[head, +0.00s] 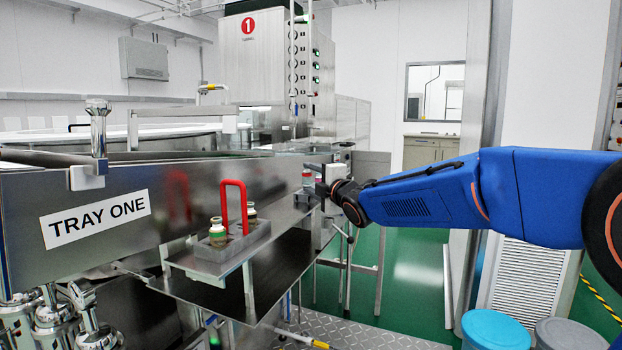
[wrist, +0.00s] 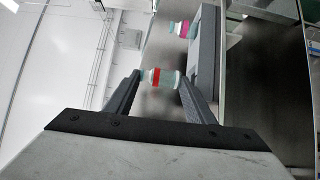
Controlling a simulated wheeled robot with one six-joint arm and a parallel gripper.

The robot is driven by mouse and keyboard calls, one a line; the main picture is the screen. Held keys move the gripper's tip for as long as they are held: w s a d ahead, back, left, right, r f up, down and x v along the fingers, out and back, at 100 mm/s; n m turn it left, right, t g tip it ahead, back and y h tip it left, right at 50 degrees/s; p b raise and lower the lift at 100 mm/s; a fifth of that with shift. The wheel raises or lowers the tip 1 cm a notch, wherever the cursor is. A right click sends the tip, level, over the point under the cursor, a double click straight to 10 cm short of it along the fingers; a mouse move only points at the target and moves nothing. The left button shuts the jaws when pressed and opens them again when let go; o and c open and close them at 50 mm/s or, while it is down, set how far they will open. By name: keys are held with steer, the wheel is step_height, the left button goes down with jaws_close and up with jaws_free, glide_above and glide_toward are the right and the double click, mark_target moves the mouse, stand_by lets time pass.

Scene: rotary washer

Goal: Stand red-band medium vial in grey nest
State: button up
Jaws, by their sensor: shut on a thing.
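The red-band vial (wrist: 157,77) lies between the fingertips of my gripper (wrist: 161,79) in the wrist view, and the gripper is shut on it. In the head view the vial (head: 307,178) looks upright, just left of my gripper (head: 324,186). A grey block (wrist: 206,50), seemingly the grey nest, is beside the right finger in the wrist view. A vial with a magenta band (wrist: 182,28) stands at that block. In the head view a grey block (head: 306,200) shows below the held vial. The vial's base and any gap to the block cannot be made out.
A grey carrier (head: 222,250) with a red handle (head: 233,205) holds vials (head: 217,233) on the steel shelf nearer the camera. The tray wall (head: 100,215) labelled TRAY ONE runs along the left. Bare shelf (head: 295,255) lies right of the carrier.

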steer(key=shift+f, duration=1.4)
steer(key=shift+a+r+g, duration=0.1)
steer(key=shift+r+g, duration=0.2)
steer(key=shift+r, duration=0.05)
steer(key=shift+w+h, duration=0.1)
steer(key=shift+h, duration=0.2)
steer(key=shift+d+r, duration=0.3)
steer(key=shift+r, duration=0.5)
stand_by(1.1)
steer(key=o, duration=1.1)
steer(key=shift+f, duration=0.2)
steer(key=shift+c, duration=0.4)
steer(key=shift+o, duration=0.3)
steer(key=v, duration=1.7)
steer(key=shift+r, duration=0.3)
